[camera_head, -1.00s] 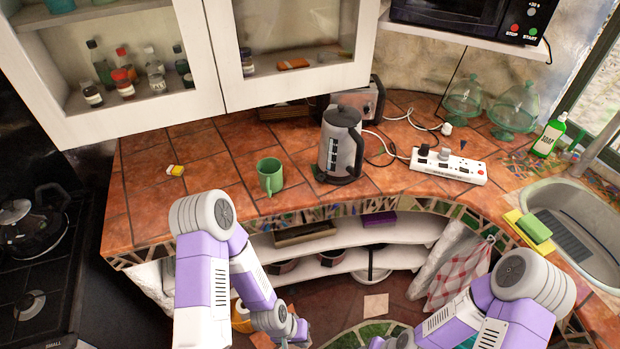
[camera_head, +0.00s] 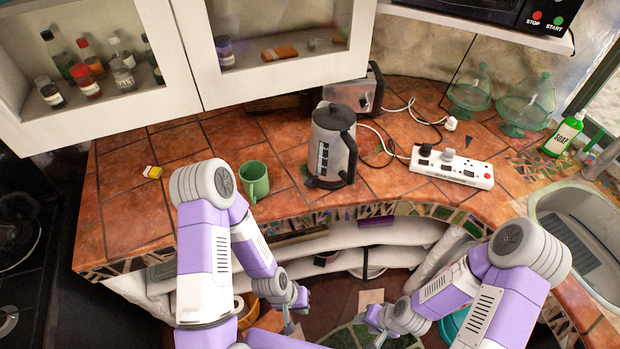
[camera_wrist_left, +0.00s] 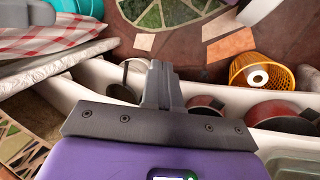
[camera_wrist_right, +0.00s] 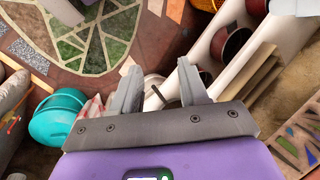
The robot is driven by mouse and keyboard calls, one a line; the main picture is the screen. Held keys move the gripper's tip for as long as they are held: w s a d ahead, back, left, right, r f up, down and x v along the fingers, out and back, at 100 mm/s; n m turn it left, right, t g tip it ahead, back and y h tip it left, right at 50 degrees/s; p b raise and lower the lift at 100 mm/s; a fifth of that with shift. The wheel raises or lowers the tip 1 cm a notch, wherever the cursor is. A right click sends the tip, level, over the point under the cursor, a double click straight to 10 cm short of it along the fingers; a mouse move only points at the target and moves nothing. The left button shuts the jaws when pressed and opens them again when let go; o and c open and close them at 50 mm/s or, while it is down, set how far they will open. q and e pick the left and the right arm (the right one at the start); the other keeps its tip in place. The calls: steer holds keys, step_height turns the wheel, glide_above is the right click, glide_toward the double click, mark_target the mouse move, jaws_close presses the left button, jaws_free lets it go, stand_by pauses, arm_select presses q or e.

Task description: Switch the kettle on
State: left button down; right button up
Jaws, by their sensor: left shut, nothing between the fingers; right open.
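The kettle (camera_head: 331,148), silver-grey with a black lid, handle and base, stands upright on the tiled counter (camera_head: 135,212) in the head view. Its handle points right. My left gripper (camera_head: 291,326) is low in front of the counter, below the kettle, and apart from it. In the left wrist view its fingers (camera_wrist_left: 160,84) are closed together with nothing between them. My right gripper (camera_head: 374,335) is also low, in front of the counter, in the head view. In the right wrist view its fingers (camera_wrist_right: 157,88) are spread and empty. Neither wrist view shows the kettle.
A green mug (camera_head: 254,181) stands left of the kettle. A toaster (camera_head: 355,94) is behind it, and a white power strip (camera_head: 452,167) with plugs lies to its right. Cupboards overhang the back. Shelves (camera_head: 345,240) curve below the counter edge.

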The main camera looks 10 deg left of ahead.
steer(key=shift+o, duration=2.5)
steer(key=shift+w+r+p, duration=0.15)
steer(key=shift+r+p, duration=0.7)
steer(key=shift+p, duration=0.1)
arm_select(q)
steer(key=m+y+p, duration=0.4)
steer(key=m, duration=0.5)
glide_toward(308, 184)
steer(key=shift+s+a+r, duration=0.15)
steer(key=shift+s+r, duration=0.1)
steer(key=shift+r, duration=0.1)
arm_select(e)
step_height(308, 184, up, 4)
steer(key=shift+f, duration=0.1)
arm_select(q)
steer(key=f+b, duration=0.1)
steer(key=f, duration=0.1)
steer(key=f+b, duration=0.4)
steer(key=f, duration=0.1)
steer(key=shift+w, duration=0.35)
arm_select(e)
step_height(308, 184, down, 5)
steer(key=shift+f, duration=0.1)
